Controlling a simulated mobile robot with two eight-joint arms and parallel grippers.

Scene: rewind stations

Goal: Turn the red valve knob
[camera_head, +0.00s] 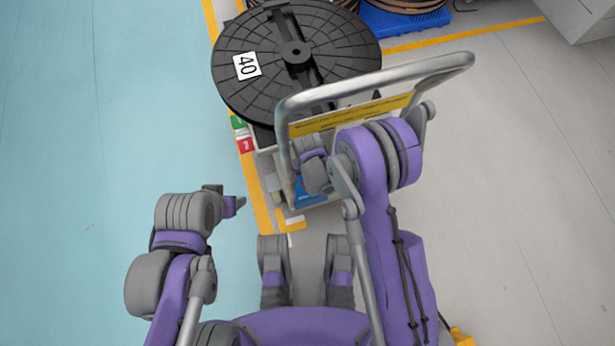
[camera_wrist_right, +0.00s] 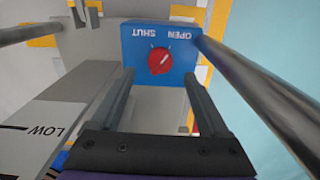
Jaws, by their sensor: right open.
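The red valve knob (camera_wrist_right: 159,61) is round and sits on the face of a blue box (camera_wrist_right: 185,47) in the right wrist view. The box's words OPEN and SHUT appear upside down. A pale mark crosses the knob. My right gripper (camera_wrist_right: 158,74) is open, its two fingers apart and pointing at the box. The knob appears between the fingertips, with no clear contact. In the head view the blue box (camera_head: 309,191) shows low on the cart, partly behind my right arm; the knob cannot be made out there. My left gripper (camera_head: 238,203) is over the blue floor, away from the box.
A grey tubular handle (camera_head: 385,77) arches over the cart beside my right arm; bars flank the gripper in the wrist view. A large black reel (camera_head: 350,40) marked 40 stands behind. A grey panel marked LOW (camera_wrist_right: 45,122) is at left. The blue floor is clear.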

